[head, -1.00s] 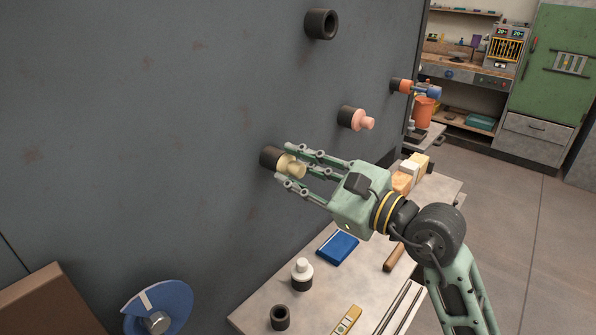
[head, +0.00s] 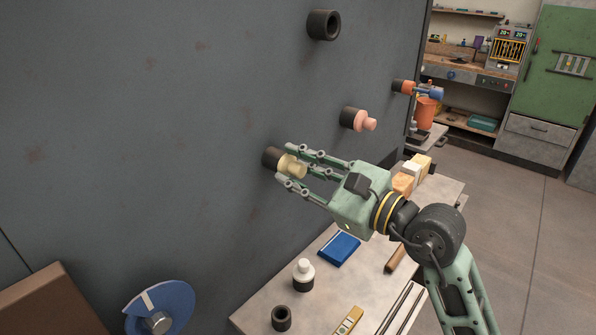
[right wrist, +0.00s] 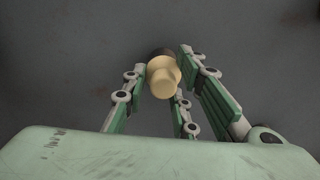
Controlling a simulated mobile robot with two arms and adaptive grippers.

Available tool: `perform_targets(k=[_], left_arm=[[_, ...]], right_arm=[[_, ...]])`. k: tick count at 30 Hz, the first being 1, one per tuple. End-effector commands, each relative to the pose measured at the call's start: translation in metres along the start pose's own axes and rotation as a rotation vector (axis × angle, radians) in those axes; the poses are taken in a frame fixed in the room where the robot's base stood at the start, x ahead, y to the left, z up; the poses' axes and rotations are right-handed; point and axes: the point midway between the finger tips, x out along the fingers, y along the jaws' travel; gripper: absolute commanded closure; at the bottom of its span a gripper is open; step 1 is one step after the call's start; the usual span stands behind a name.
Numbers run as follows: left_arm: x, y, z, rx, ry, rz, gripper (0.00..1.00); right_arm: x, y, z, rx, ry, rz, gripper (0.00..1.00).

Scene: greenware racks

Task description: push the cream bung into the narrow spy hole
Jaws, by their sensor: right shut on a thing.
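The cream bung (head: 290,165) is in the fingers of my right gripper (head: 287,164). Its inner end is at the mouth of a dark round spy hole tube (head: 270,158) that stands out from the grey wall. The bung looks lined up with the tube; how deep it sits cannot be told. In the right wrist view the bung (right wrist: 162,80) shows its narrower knob toward me, between the fingers, with the dark tube rim (right wrist: 159,52) behind it. My left gripper is not in view.
An empty dark tube (head: 324,25) sits higher on the wall (head: 140,110). Another tube holds a pink bung (head: 362,120). Below, the bench (head: 262,300) carries a white-topped bung (head: 303,274), a loose dark ring (head: 281,318) and a blue book-like block (head: 339,248). A blue disc (head: 160,308) is lower left.

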Motion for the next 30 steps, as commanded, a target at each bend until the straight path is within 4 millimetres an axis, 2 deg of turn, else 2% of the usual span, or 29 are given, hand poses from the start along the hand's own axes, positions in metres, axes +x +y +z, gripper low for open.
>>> perform_targets(k=[3,4,11,17,24,30], left_arm=[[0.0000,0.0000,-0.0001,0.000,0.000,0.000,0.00],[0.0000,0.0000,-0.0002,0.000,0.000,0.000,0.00],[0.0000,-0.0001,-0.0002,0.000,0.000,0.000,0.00],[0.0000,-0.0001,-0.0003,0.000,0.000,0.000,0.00],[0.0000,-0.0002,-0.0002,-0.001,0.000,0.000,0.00],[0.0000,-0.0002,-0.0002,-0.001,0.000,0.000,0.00]], right_arm=[[-0.0001,0.0001,-0.0003,0.000,0.001,0.000,1.00],[-0.0001,0.0001,-0.0003,0.000,0.001,0.000,0.72],[-0.0001,0.0001,-0.0003,0.000,0.001,0.000,0.52],[-0.0001,0.0001,-0.0003,0.000,0.001,0.000,0.52],[-0.0001,0.0002,-0.0005,0.000,0.001,0.001,0.33],[-0.0001,0.0001,-0.0004,0.000,0.001,0.000,0.33]])
